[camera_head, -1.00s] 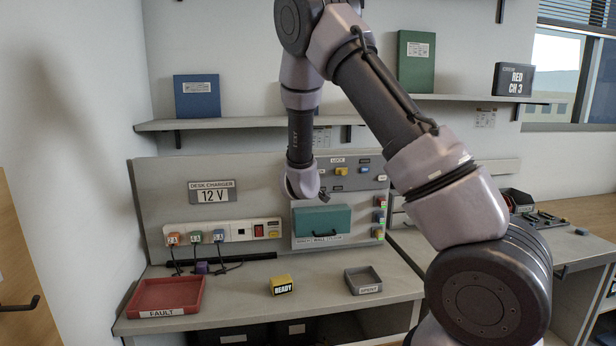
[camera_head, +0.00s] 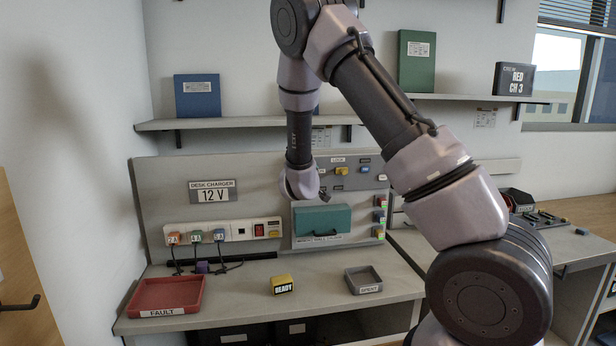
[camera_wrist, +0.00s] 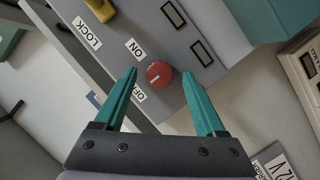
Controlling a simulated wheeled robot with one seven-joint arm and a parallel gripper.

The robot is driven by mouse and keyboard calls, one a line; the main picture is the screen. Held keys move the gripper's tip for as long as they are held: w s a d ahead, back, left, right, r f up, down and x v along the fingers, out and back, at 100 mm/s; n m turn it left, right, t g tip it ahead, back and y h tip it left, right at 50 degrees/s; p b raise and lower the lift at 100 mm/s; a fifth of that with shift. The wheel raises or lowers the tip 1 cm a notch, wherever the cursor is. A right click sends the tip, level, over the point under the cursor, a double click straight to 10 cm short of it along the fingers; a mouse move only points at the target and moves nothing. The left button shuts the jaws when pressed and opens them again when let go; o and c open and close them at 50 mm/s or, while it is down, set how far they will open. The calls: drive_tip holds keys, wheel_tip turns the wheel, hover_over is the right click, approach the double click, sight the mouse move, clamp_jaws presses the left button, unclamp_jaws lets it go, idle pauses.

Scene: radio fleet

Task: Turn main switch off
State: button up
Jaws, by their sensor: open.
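A round red knob (camera_wrist: 159,74) with a pale line on its face sits on a grey panel in the wrist view. An ON label (camera_wrist: 136,48) and a partly covered OFF label (camera_wrist: 138,95) are beside it. My gripper (camera_wrist: 160,72) is open, with one teal finger on each side of the knob in the picture. I cannot tell whether the fingers touch it. In the head view my wrist is in front of the grey panel (camera_head: 350,180), and the knob and my fingers are hidden or too small to make out.
A yellow part (camera_wrist: 101,9) by the LOCK label is near the knob. Below the panel hangs a teal box (camera_head: 322,219). A power strip (camera_head: 238,230) with plugs is to its left. The desk holds a red FAULT tray (camera_head: 190,306), a yellow READY block (camera_head: 282,284) and a grey SPENT tray (camera_head: 378,277).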

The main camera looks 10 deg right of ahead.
drive_tip(key=v, duration=1)
drive_tip(key=shift+s, duration=0.4)
drive_tip(key=shift+r, duration=0.15)
drive_tip(key=s+d+r+m+g+y, duration=0.45)
drive_tip(key=s+r+m+y, duration=0.25)
drive_tip(key=s+r, duration=0.45)
drive_tip(key=s+d+r+m+g, duration=0.1)
drive_tip(key=s+d+r, duration=0.1)
drive_tip(key=s, duration=0.7)
drive_tip(key=s+d+r+m+g, duration=0.2)
drive_tip(key=s+r, duration=0.1)
drive_tip(key=s, duration=0.6)
drive_tip(key=shift+s+d+r+h, duration=0.2)
drive_tip(key=shift+d+r+h, duration=0.05)
drive_tip(key=shift+d+h, duration=0.1)
drive_tip(key=shift+g, duration=0.35)
